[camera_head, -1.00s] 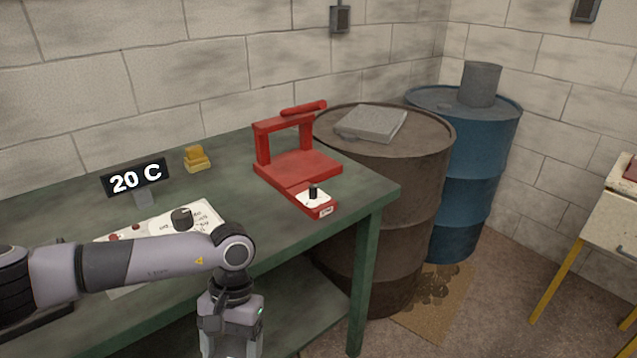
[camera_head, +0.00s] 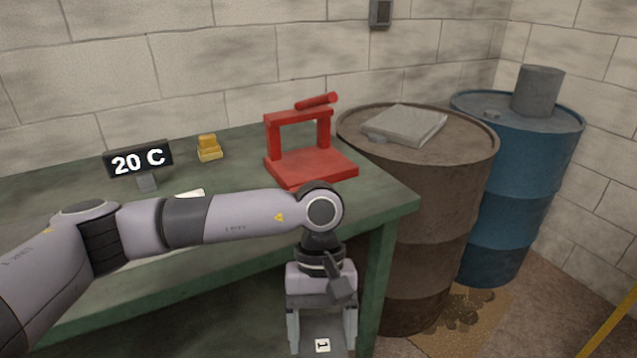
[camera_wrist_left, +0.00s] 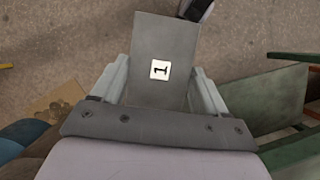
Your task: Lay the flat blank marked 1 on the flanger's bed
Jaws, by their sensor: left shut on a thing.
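The flat blank marked 1 (camera_head: 323,346) is a grey plate with a white "1" label, cut off by the bottom edge of the head view. It also shows in the left wrist view (camera_wrist_left: 165,40). My left gripper (camera_head: 321,322) is shut on it, a finger at each side, and holds it by the front of the green bench. The red flanger stands on the bench, with a flat red bed (camera_head: 312,167) under an upright frame and a bar handle. The bed looks bare. My right gripper is out of view.
The green bench (camera_head: 375,205) also carries a "20 C" display (camera_head: 140,159) and a small yellow block stack (camera_head: 208,149). A brown drum (camera_head: 430,210) stands right of the bench, with a grey slab (camera_head: 404,125) on top. A blue drum (camera_head: 530,165) stands behind it.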

